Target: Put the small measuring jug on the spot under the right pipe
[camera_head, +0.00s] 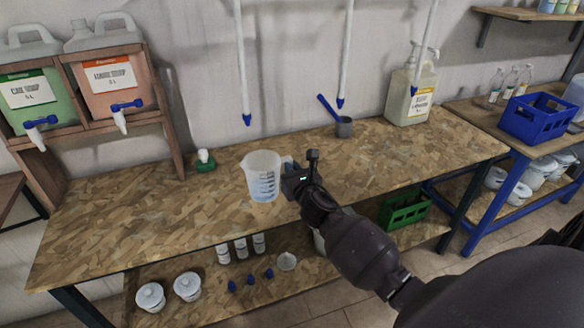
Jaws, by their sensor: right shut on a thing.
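The small measuring jug (262,182) is clear with blue markings and is upright over the middle of the wooden workbench (150,205). My right gripper (292,172) is shut on the jug's handle side, to the right of the jug. I cannot tell whether the jug's base touches the bench. The right pipe (425,45) is white with a blue tip and hangs at the right, in front of a pump bottle (410,100). No marked spot is clearly visible under it. My left gripper is not in view.
Two more pipes hang at the left (241,60) and middle (346,55). A green item with a white top (205,162) is left of the jug. A side table holds a blue crate (540,120).

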